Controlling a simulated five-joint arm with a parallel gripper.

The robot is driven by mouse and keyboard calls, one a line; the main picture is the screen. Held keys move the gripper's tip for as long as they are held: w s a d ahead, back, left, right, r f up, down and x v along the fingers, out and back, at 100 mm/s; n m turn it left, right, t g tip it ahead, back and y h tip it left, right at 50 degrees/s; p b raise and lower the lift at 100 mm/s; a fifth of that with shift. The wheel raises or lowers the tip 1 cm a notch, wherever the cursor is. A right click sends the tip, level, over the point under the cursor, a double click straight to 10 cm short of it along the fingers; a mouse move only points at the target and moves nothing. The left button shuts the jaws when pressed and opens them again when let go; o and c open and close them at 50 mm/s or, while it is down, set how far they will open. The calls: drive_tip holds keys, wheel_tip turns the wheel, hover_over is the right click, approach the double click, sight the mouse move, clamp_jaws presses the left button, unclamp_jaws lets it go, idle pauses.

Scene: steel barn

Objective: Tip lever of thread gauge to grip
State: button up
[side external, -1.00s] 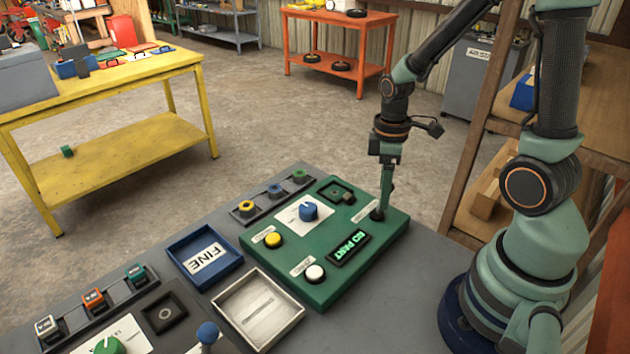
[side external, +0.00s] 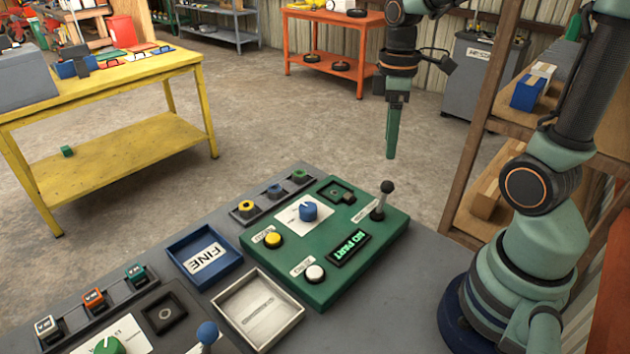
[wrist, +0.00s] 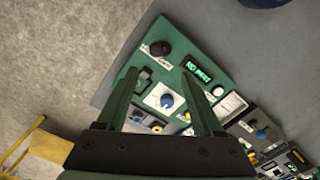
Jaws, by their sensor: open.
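The thread gauge is a green box (side external: 320,280) on the grey bench. Its lever (side external: 387,188) is a black ball on a short metal stem at the right corner, leaning slightly right in the side view. The ball (wrist: 160,48) also shows in the wrist view, beyond the fingertips. The gauge's display (side external: 349,247) reads NO PART in green. My gripper (side external: 391,155) hangs well above the lever, pointing down, apart from it. In the wrist view my gripper (wrist: 162,73) has its two green fingers spread with nothing held between them.
The gauge also carries a blue dial (side external: 308,210), a yellow button (side external: 273,240), a white button (side external: 315,273) and a dark square nest (side external: 337,191). A blue FINE tray (side external: 173,243) and a pale metal tray (side external: 287,337) lie beside it. The air around my gripper is clear.

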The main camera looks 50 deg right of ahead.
drive_tip(key=a+r+m+t, duration=0.5)
drive_tip(key=a+m, duration=0.1)
drive_tip(key=a, duration=0.1)
drive_tip(key=n+g, duration=0.6)
approach(387, 181)
drive_tip(key=shift+t, duration=0.3)
drive_tip(key=f, duration=0.3)
drive_tip(key=s+f, duration=0.1)
drive_tip(key=f, duration=0.7)
drive_tip(key=shift+s+f, duration=0.15)
drive_tip(key=shift+f, duration=0.05)
clamp_jaws()
idle(0.8)
